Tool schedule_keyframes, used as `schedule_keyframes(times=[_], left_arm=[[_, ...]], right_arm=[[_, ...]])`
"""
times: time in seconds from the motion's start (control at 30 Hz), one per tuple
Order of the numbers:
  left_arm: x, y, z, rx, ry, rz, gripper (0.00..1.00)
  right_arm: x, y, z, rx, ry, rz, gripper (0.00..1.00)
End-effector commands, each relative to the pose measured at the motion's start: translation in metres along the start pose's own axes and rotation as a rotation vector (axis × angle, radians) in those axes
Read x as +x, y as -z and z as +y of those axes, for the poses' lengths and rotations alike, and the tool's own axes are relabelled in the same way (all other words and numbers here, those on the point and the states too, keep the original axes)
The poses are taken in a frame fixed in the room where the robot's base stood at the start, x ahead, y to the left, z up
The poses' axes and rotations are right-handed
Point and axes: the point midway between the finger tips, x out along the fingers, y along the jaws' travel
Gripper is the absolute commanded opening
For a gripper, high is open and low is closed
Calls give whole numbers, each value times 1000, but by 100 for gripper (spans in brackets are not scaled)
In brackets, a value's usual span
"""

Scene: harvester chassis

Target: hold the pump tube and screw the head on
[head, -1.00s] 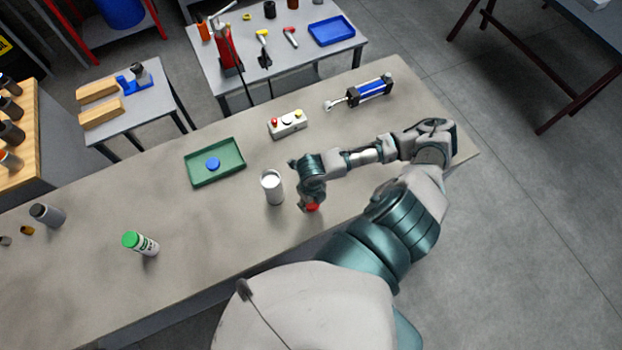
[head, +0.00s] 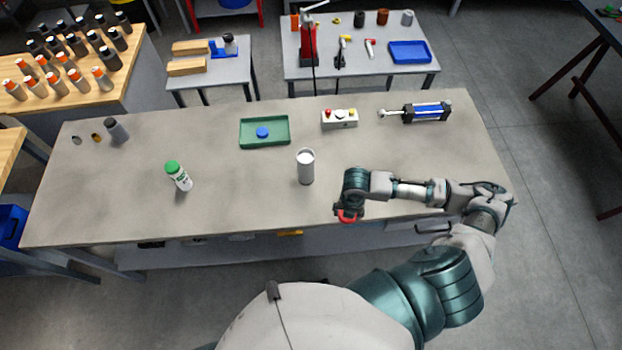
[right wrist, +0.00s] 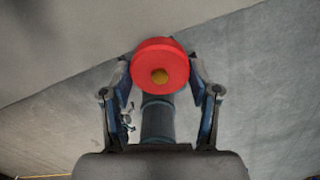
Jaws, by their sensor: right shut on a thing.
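The pump tube (head: 306,168), a pale grey cylinder with an open-looking top, stands upright on the workbench right of centre. My right gripper (head: 349,211) is to its right, near the bench's front edge and apart from the tube. It is shut on a round red part (head: 347,217), which looks like the pump head. In the right wrist view the red head (right wrist: 160,58) sits between the two fingers of my right gripper (right wrist: 160,72), with a brass-coloured centre facing the camera. My left gripper is not in view.
On the workbench (head: 230,205) are a green tray (head: 278,143) with a blue disc (head: 262,132), a button box (head: 339,119), a blue cylinder actuator (head: 425,112), a green-capped bottle (head: 179,176) and a dark-capped bottle (head: 117,130). The bench around the tube is clear.

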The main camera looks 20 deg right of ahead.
Motion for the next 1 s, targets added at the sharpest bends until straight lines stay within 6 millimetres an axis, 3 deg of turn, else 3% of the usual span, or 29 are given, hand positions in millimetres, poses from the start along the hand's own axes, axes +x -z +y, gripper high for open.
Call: schedule_keyframes(times=[0.2, 0.37, 0.47, 0.8, 1.0], left_arm=[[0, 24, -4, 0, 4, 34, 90], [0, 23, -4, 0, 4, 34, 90], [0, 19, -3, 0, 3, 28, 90], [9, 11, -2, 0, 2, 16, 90], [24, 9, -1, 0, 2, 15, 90]], right_arm=[[-10, -17, 20, 305, -4, -8, 22], [-22, -32, 39, 595, -7, -11, 22], [-34, -44, 55, 844, -11, -11, 22], [-91, -80, 123, 1938, -2, 11, 22], [-106, -87, 145, 2346, 19, 16, 22]])
